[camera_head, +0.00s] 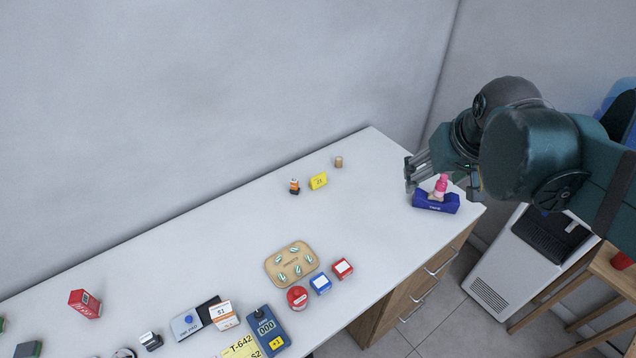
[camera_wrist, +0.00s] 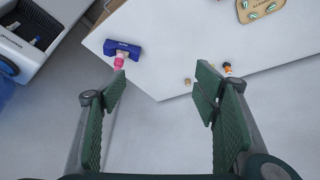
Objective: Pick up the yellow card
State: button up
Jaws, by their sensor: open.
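A flat yellow card (camera_head: 240,348) marked T-642 lies at the counter's front edge, low in the head view, cut off by the frame's bottom and beside a dark blue device. A smaller yellow block-like item (camera_head: 318,181) lies near the back edge, between a small dark bottle with an orange band and a cork-coloured piece. My gripper (camera_head: 415,172) is above the counter's right end, far from the flat card. In the wrist view my gripper (camera_wrist: 160,95) is open with nothing between its fingers.
The blue device (camera_head: 268,330) borders the flat card. The counter's (camera_head: 215,230) back middle is clear.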

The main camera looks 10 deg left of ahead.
jog(key=w+a+f+n+g, duration=0.1)
jog(key=w+a, duration=0.2)
jog(key=w, duration=0.3)
jog(key=w+a+f+n, duration=0.1)
jog(key=w+a, duration=0.3)
jog(key=w, duration=0.2)
jog(key=n+g+b, duration=0.3)
jog(key=n+g, duration=0.1)
jog(key=n, duration=0.1)
send_over(319, 175)
notch_tip(319, 175, down, 28)
jog(key=shift+s, duration=0.1)
jog(key=shift+f, duration=0.1)
jog(key=shift+f, duration=1.2)
jog(key=shift+f, duration=0.1)
